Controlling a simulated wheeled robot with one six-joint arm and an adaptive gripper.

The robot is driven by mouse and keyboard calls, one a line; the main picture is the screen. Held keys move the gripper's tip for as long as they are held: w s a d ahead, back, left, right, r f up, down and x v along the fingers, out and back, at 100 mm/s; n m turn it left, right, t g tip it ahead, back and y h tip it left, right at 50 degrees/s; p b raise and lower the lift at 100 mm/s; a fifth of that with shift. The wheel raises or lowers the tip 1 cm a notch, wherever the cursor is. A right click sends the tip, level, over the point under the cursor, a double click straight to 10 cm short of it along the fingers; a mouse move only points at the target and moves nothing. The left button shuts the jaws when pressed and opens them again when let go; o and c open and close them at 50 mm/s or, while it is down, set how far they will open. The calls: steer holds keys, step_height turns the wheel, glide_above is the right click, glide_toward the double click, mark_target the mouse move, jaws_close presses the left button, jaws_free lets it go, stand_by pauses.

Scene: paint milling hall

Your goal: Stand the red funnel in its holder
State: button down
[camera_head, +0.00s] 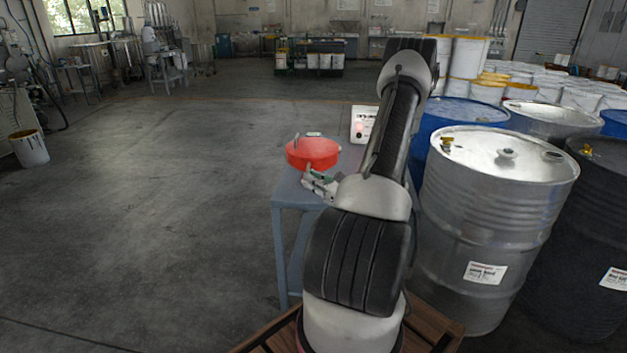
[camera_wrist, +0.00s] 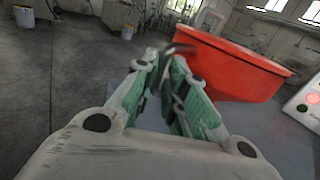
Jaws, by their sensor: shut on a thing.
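The red funnel (camera_head: 313,154) is over the blue-grey table, its wide mouth up and slightly tilted; its spout is hidden. In the wrist view the funnel (camera_wrist: 230,70) is just beyond and right of my fingertips. My gripper (camera_head: 308,174) is at the funnel's near side. In the wrist view my gripper (camera_wrist: 166,60) has its green-padded fingers close together on a dark curved loop at the funnel's edge, which looks like its handle. I cannot make out the holder; small grey parts show by the funnel's far rim in the head view.
The table (camera_head: 285,192) has a white box (camera_head: 364,124) with a red light at its back right. A steel drum (camera_head: 497,215), a blue drum (camera_head: 462,108) and other drums crowd the right side. Open floor lies to the left.

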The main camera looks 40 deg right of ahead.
steer(key=c, duration=1.4)
jaws_free()
steer(key=shift+o, duration=0.2)
steer(key=s+d, duration=0.1)
steer(key=s, duration=1.1)
steer(key=shift+f, duration=0.15)
steer(key=shift+d, duration=0.1)
